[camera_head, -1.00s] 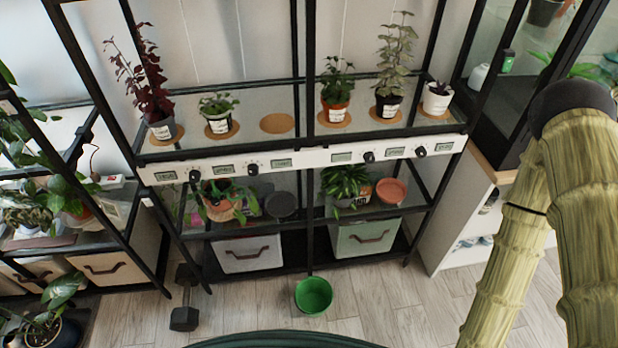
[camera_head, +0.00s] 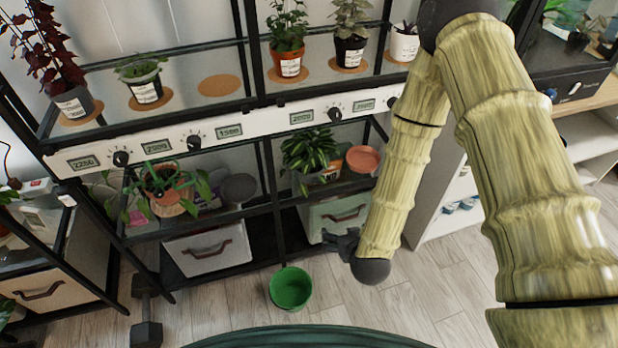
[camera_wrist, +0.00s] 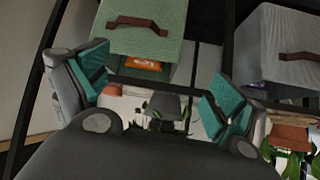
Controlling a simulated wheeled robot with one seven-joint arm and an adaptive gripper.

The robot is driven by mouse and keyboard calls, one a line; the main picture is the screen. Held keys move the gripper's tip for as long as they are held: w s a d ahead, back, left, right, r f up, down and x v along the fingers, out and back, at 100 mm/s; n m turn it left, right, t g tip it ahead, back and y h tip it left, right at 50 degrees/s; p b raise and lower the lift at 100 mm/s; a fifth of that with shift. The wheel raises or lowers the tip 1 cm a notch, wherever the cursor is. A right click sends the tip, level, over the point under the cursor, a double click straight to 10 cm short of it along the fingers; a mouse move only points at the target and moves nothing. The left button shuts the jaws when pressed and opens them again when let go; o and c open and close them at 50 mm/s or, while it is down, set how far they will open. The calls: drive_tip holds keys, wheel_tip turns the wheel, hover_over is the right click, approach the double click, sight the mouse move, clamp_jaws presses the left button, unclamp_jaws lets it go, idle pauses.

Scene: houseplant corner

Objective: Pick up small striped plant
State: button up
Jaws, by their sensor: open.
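The small striped plant (camera_head: 308,150) has green leaves with paler stripes. It stands on the lower glass shelf, right of the middle post, and its leaves partly hide its pot. My gripper (camera_head: 343,243) is lower and to the right of it, in front of the green fabric bin, apart from the plant. In the wrist view my gripper (camera_wrist: 152,88) has its two teal-padded fingers wide apart with nothing held. Some green leaves (camera_wrist: 158,113) show between the fingers there, partly hidden by the gripper body.
An orange saucer (camera_head: 363,158) is right of the plant, and a dark round dish (camera_head: 238,188) is left of it. Green (camera_head: 335,215) and grey (camera_head: 207,250) bins sit below. A green bucket (camera_head: 290,287) stands on the floor. Shelf posts and the control-panel rail (camera_head: 230,131) bound the space.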

drive_tip(key=w+a+r+t+b, duration=0.1)
drive_tip(key=w+a+t+b, duration=0.4)
drive_tip(key=w, duration=0.3)
drive_tip(key=t+b, duration=0.3)
drive_tip(key=b, duration=0.4)
approach(308, 147)
drive_tip(key=shift+w+a+f+b, duration=0.1)
drive_tip(key=shift+w+a+b, duration=0.15)
drive_tip(key=shift+w+b, duration=0.35)
drive_tip(key=w, duration=0.1)
drive_tip(key=w+b, duration=0.1)
drive_tip(key=w, duration=0.2)
drive_tip(key=shift+w+f, duration=0.25)
drive_tip(key=shift+w, duration=0.1)
drive_tip(key=shift+w+b, duration=0.3)
drive_tip(key=shift+r, duration=0.1)
drive_tip(key=c, duration=1.2)
